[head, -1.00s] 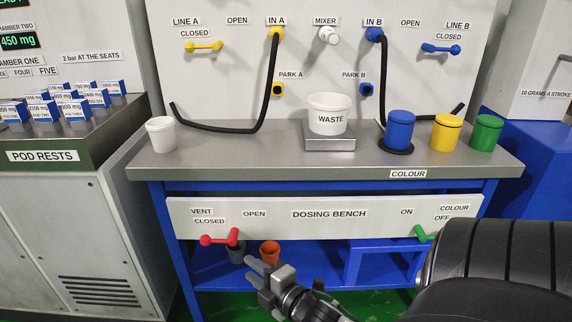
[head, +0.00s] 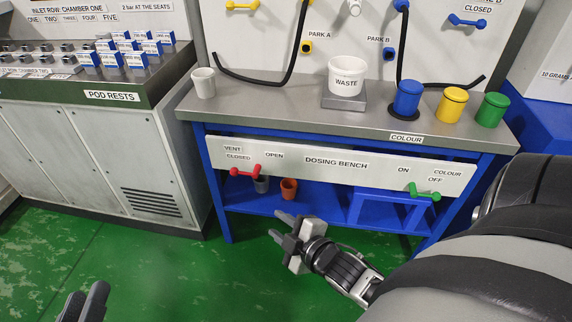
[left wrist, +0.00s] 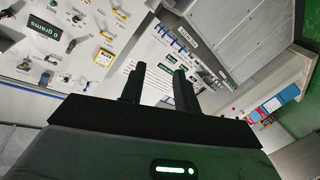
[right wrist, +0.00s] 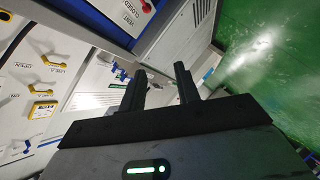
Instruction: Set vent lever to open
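The red vent lever (head: 246,171) is on the front panel of the dosing bench (head: 340,165), below the VENT label. Its handle points left, under CLOSED (head: 238,157); the OPEN label (head: 274,155) is to its right. Part of the lever also shows at the top edge of the right wrist view (right wrist: 148,6). My right gripper (head: 281,227) is open and empty, lower than the lever in the head view and apart from it. My left gripper (head: 85,303) is open and empty at the bottom left, away from the bench.
A green colour lever (head: 424,191) is at the panel's right end. A grey cup (head: 261,184) and an orange cup (head: 289,188) stand on the blue lower shelf behind the panel. The pod rests cabinet (head: 130,150) stands left. Green floor (head: 160,265) is clear in front.

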